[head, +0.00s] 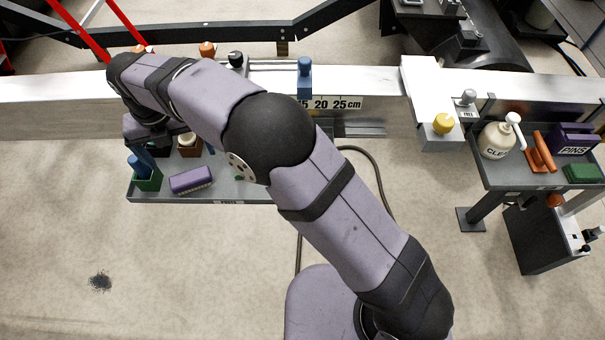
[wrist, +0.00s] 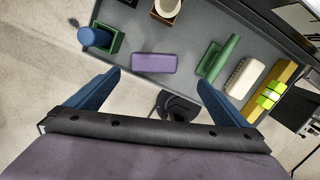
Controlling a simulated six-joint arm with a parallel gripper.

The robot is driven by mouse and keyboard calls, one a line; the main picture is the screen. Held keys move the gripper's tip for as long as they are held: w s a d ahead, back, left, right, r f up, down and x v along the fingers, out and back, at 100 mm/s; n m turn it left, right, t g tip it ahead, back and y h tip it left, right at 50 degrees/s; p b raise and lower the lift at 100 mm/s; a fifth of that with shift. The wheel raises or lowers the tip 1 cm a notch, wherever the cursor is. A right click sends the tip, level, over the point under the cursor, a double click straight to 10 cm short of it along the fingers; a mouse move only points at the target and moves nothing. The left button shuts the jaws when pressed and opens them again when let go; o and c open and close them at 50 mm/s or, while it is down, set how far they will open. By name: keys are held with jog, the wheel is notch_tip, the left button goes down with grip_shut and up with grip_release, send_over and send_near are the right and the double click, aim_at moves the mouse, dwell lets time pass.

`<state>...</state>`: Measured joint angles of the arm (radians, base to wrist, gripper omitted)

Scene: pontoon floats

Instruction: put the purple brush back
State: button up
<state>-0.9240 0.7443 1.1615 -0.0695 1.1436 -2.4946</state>
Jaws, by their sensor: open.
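The purple brush (head: 190,179) lies on a grey tray (head: 250,199), with pale bristles along its lower edge in the head view. In the wrist view the brush (wrist: 154,62) lies just beyond my gripper (wrist: 159,79), roughly centred between its blue fingertips. My gripper is open and empty, with nothing between its fingers. In the head view it is mostly hidden behind my own arm, over the tray's left end.
A green box (wrist: 103,41) with a blue cylinder stands left of the brush. A brown box (wrist: 166,12) with a pale cup, a green handled tool (wrist: 218,60), a cream brush (wrist: 245,77) and a yellow bar (wrist: 270,88) share the tray. A shelf (head: 500,176) stands right.

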jog(key=w+d+m, duration=0.2)
jog(key=d+m, duration=1.8)
jog(key=d, duration=0.7)
jog(key=s+d+f+m, duration=0.1)
jog(key=s+d+m, duration=0.6)
jog(key=d+m, duration=0.1)
jog(key=s+d+f+m+g, duration=0.1)
jog(key=s+d+f+m, duration=0.1)
jog(key=s+d+m, duration=0.5)
jog(key=m, duration=0.4)
jog(key=shift+s+d+f, duration=0.15)
jog(key=shift+d+f, duration=0.15)
jog(key=shift+d, duration=0.1)
jog(key=shift+f, duration=0.1)
notch_tip(320, 180, down, 25)
jog(key=b, duration=2.5)
